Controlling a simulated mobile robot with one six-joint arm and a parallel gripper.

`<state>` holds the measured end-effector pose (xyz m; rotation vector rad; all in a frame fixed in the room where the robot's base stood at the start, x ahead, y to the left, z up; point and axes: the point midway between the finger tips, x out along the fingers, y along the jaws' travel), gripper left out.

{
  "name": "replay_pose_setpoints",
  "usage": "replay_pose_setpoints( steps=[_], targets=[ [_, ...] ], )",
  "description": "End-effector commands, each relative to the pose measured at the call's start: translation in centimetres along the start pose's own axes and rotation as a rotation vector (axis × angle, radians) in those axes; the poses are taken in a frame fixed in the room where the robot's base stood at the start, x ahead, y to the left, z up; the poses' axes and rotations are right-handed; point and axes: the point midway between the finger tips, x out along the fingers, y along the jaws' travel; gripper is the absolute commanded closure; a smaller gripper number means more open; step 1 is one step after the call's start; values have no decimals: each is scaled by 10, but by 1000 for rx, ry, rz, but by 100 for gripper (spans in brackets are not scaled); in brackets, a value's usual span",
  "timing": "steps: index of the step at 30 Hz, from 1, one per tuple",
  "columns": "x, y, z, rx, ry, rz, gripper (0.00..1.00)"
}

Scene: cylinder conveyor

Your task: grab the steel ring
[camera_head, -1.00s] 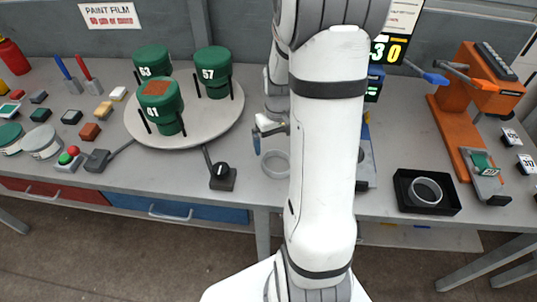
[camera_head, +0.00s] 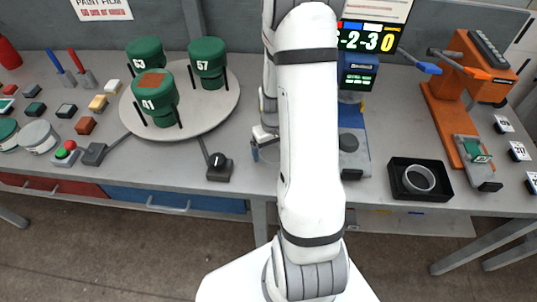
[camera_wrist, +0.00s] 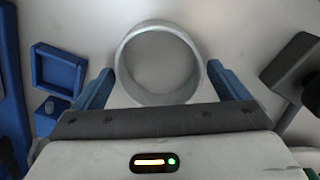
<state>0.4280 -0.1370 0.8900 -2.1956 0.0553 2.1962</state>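The steel ring (camera_wrist: 160,99) is a pale grey, open cylinder standing on the grey bench. In the wrist view it sits between the two blue fingers of my gripper (camera_wrist: 163,78). The fingers are open, one on each side, with a narrow gap visible at each side of the ring. In the head view my gripper (camera_head: 262,148) is low over the bench, left of my arm. Part of the ring (camera_head: 270,155) shows there; my gripper and arm hide the rest. A second grey ring (camera_head: 419,190) lies in a black tray (camera_head: 445,190) at the right.
A round turntable (camera_head: 222,112) with green numbered cylinders is at the left, with a black knob box (camera_head: 219,170) close to my gripper. An orange device (camera_head: 445,115) is at the right.

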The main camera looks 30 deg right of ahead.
Motion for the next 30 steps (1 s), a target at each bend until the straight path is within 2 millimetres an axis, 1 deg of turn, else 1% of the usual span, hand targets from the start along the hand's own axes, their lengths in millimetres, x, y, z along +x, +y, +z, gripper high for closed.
replay_pose_setpoints(
  steps=[1,2,14,23,26,30],
  targets=[
    [0,0,0,0,0,0,10],
    [0,0,0,0,0,0,12],
    [0,0,0,0,0,0,45],
    [-4,0,-1,1,3,1,46],
    [-13,1,-1,1,4,1,46],
    [-37,1,-2,1,7,2,46]
  ],
)
